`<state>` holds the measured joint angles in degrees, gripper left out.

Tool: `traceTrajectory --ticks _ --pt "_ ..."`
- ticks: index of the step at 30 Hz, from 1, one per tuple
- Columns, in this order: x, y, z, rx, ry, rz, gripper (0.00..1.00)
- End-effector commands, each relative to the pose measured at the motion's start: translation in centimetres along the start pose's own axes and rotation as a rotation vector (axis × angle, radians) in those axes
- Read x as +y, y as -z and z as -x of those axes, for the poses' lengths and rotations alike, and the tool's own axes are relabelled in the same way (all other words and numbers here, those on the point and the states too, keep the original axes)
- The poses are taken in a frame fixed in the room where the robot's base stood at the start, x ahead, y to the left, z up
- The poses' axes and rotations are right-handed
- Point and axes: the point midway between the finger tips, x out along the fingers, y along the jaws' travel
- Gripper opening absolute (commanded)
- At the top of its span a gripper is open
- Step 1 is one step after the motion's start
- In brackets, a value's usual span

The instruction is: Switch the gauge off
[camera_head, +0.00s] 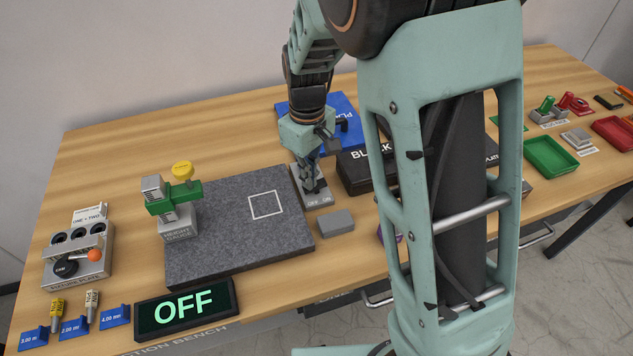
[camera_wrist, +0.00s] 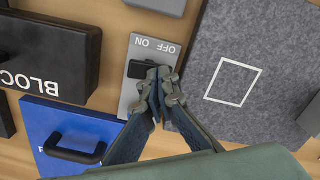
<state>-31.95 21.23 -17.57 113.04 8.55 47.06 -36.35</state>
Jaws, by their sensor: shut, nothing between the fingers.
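The gauge display (camera_head: 185,308) stands at the table's front edge and shows OFF in green letters. The grey switch plate (camera_head: 318,199), marked OFF and ON, lies beside the granite slab's right edge. It also shows in the wrist view (camera_wrist: 133,98), with its lettering upside down and a black switch part (camera_wrist: 139,69) under the ON mark. My gripper (camera_head: 313,186) is shut and points down over the plate. In the wrist view its fingertips (camera_wrist: 162,76) are at the black part's right side and hide some of it. I cannot tell if they touch it.
The dark granite slab (camera_head: 225,244) with a white square lies left of the plate. A green and yellow gauge stand (camera_head: 176,208) is on its left. A black case (camera_head: 362,180) and a blue case (camera_head: 346,108) lie right of and behind the switch. A small grey block (camera_head: 335,224) is in front.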

Motion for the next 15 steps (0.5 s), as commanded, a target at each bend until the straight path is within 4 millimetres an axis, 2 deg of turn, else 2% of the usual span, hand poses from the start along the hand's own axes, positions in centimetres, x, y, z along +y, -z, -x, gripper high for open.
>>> traceTrajectory --ticks 15 --pt "0.0 0.1 4.5 0.002 -0.001 0.0 0.0"
